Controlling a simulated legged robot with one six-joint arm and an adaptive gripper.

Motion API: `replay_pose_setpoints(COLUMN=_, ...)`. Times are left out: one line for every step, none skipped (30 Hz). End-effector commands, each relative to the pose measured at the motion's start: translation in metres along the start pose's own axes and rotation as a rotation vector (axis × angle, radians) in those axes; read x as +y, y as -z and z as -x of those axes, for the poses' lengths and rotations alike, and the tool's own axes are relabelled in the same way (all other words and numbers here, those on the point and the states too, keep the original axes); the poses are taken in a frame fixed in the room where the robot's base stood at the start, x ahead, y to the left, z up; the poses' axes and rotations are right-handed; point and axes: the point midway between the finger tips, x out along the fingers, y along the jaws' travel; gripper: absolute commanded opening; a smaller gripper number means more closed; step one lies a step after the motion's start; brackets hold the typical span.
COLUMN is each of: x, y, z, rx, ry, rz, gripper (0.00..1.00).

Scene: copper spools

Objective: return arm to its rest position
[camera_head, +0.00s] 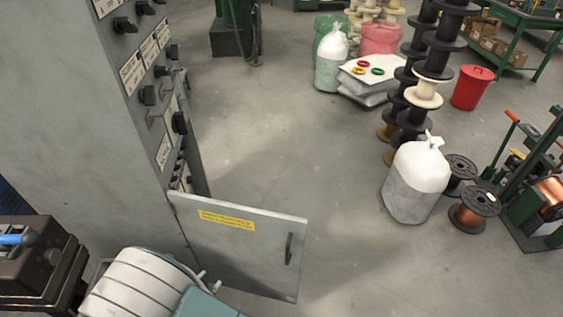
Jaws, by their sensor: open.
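My gripper is not visible in the head view. A tall grey control cabinet (62,110) stands at the left, with black knobs and white labels on its panel. Its low door (262,243) stands swung out, with a yellow label and a dark handle. At the bottom edge is a white ribbed rounded shape with teal parts; I cannot tell whether it is part of me.
A tied white sack (415,182) stands at the right beside black spools and a copper spool (473,209). Behind are stacked spools (438,62), a red bin (472,88) and sacks with coloured rings. The floor (300,150) in the middle is clear.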

Motion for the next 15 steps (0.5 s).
replay_pose_setpoints(x=-0.016, y=0.019, z=-0.006, rx=-0.054, ry=0.024, rz=-0.037, gripper=0.54)
replay_pose_setpoints(x=-0.024, y=0.028, z=-0.010, rx=-0.087, ry=0.043, rz=-0.053, gripper=0.54)
replay_pose_setpoints(x=-0.034, y=0.041, z=-0.013, rx=-0.131, ry=0.068, rz=-0.071, gripper=0.54)
replay_pose_setpoints(x=-0.041, y=0.051, z=-0.016, rx=-0.161, ry=0.088, rz=-0.085, gripper=0.54)
replay_pose_setpoints(x=-0.048, y=0.061, z=-0.019, rx=-0.190, ry=0.109, rz=-0.096, gripper=0.54)
replay_pose_setpoints(x=-0.056, y=0.074, z=-0.022, rx=-0.227, ry=0.136, rz=-0.110, gripper=0.54)
replay_pose_setpoints(x=-0.061, y=0.085, z=-0.023, rx=-0.253, ry=0.158, rz=-0.119, gripper=0.54)
replay_pose_setpoints(x=-0.066, y=0.096, z=-0.025, rx=-0.278, ry=0.179, rz=-0.127, gripper=0.54)
replay_pose_setpoints(x=-0.072, y=0.111, z=-0.027, rx=-0.311, ry=0.208, rz=-0.137, gripper=0.54)
replay_pose_setpoints(x=-0.076, y=0.123, z=-0.028, rx=-0.332, ry=0.230, rz=-0.143, gripper=0.54)
replay_pose_setpoints(x=-0.080, y=0.134, z=-0.029, rx=-0.353, ry=0.251, rz=-0.146, gripper=0.54)
replay_pose_setpoints(x=-0.084, y=0.149, z=-0.029, rx=-0.380, ry=0.281, rz=-0.149, gripper=0.54)
replay_pose_setpoints(x=-0.086, y=0.161, z=-0.029, rx=-0.398, ry=0.303, rz=-0.150, gripper=0.54)
replay_pose_setpoints(x=-0.087, y=0.173, z=-0.029, rx=-0.415, ry=0.324, rz=-0.150, gripper=0.54)
replay_pose_setpoints(x=-0.088, y=0.188, z=-0.029, rx=-0.437, ry=0.352, rz=-0.146, gripper=0.54)
